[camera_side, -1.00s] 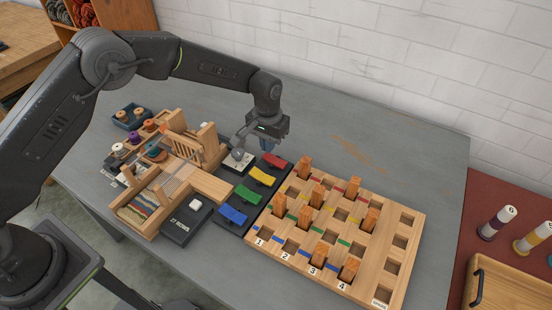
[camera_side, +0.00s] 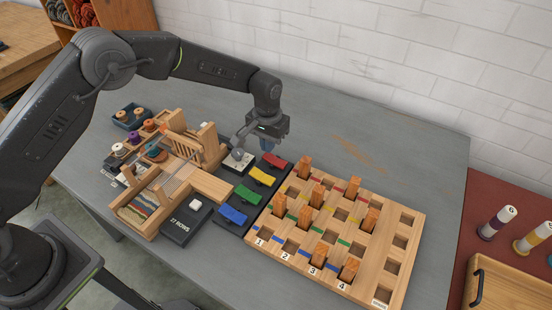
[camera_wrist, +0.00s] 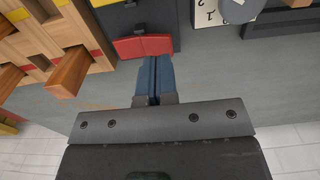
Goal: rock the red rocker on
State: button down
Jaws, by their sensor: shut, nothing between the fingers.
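The red rocker (camera_side: 275,160) is at the far end of a dark row of coloured rockers. It also shows in the wrist view (camera_wrist: 130,47), as two red faces meeting at a crease. My gripper (camera_side: 265,148) is shut and empty, pointing down beside the red rocker. In the wrist view my blue fingertips (camera_wrist: 154,62) are pressed together at the rocker's lower edge, in line with its right half. I cannot tell whether they touch it. I cannot tell which side of the rocker is tipped down.
Yellow (camera_side: 262,176), green (camera_side: 248,194) and blue (camera_side: 233,215) rockers follow in the row. A wooden board (camera_side: 330,225) with upright pegs stands to the right. A white dial plate (camera_side: 238,162) and a small wooden loom (camera_side: 165,190) are to the left. The table behind is clear.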

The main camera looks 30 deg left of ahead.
jog(key=shift+f, duration=1.45)
dwell(1.1)
jog(key=shift+r, duration=3.5)
jog(key=shift+a+r, duration=0.1)
jog(key=shift+r, duration=0.2)
notch_tip(320, 180, up, 12)
jog(key=f+t, duration=0.1)
send_over(269, 156)
jog(key=s+a, duration=0.4)
jog(key=s, duration=0.1)
jog(key=s+a+r+t, duration=0.2)
jog(key=s+a+r, duration=0.2)
jog(key=s+r, duration=0.35)
jog(key=s+a+r+t, duration=0.1)
jog(key=s+a, duration=0.1)
jog(key=s, duration=0.8)
jog(key=s+a+r+t, duration=0.1)
jog(key=s+a, duration=0.2)
jog(key=s, duration=0.7)
jog(key=shift+s+a+r+t, duration=0.15)
jog(key=shift+t, duration=0.15)
